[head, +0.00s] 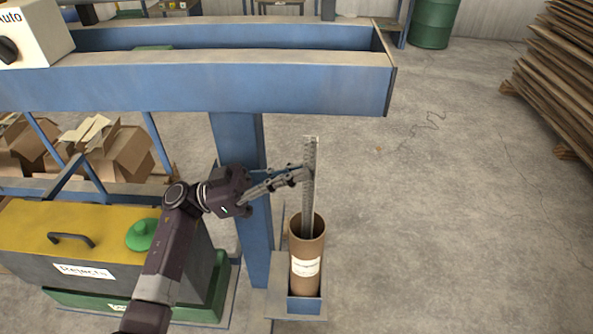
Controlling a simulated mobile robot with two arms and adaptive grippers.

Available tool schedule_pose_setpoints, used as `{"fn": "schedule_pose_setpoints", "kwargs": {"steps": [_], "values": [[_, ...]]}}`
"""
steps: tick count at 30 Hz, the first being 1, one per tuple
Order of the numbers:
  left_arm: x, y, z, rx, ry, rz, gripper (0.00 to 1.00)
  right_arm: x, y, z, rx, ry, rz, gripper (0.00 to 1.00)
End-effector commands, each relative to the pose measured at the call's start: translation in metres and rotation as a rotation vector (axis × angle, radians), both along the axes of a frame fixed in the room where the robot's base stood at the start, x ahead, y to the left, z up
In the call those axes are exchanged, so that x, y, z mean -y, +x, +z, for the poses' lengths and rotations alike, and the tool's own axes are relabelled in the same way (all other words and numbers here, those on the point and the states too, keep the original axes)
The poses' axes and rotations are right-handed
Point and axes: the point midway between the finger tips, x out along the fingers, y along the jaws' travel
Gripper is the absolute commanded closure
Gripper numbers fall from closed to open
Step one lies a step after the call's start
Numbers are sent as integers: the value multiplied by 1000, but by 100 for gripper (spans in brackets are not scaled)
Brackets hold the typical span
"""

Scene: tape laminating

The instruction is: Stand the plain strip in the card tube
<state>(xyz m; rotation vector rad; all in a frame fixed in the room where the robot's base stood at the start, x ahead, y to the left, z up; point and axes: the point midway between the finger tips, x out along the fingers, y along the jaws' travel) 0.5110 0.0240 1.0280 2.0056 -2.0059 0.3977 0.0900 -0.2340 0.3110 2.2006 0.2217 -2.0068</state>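The plain strip (313,150) is a long, narrow grey piece. It is upright, with its lower end inside the brown card tube (306,250); that end is hidden by the tube wall. The tube stands upright, open at the top, with a white label on its front. My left gripper (304,174) reaches in from the left, and its fingers are closed together on the strip above the tube's rim. My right gripper is not in view.
The tube stands in a small blue holder (305,306) beside a blue post (257,235). A blue beam (220,88) runs above. A yellow-topped Rejects bin (90,222) is at left. Grey floor (450,220) at right is clear. Stacked brown sheets (555,80) stand at far right.

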Motion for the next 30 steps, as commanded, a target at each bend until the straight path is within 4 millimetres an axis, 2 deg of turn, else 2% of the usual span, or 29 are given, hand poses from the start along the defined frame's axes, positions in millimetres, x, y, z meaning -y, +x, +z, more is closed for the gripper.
{"fn": "schedule_pose_setpoints", "kwargs": {"steps": [1,6,8,19,23,30], "values": [[0,0,0,0,0,0,100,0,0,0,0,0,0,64],[0,0,0,0,0,0,80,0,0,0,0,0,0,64],[0,0,0,0,0,0,75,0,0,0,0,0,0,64],[-6,0,-3,0,2,1,75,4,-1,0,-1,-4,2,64],[-26,1,-6,-1,5,3,75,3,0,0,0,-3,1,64],[-81,1,-6,-1,5,3,75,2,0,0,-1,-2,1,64]]}}
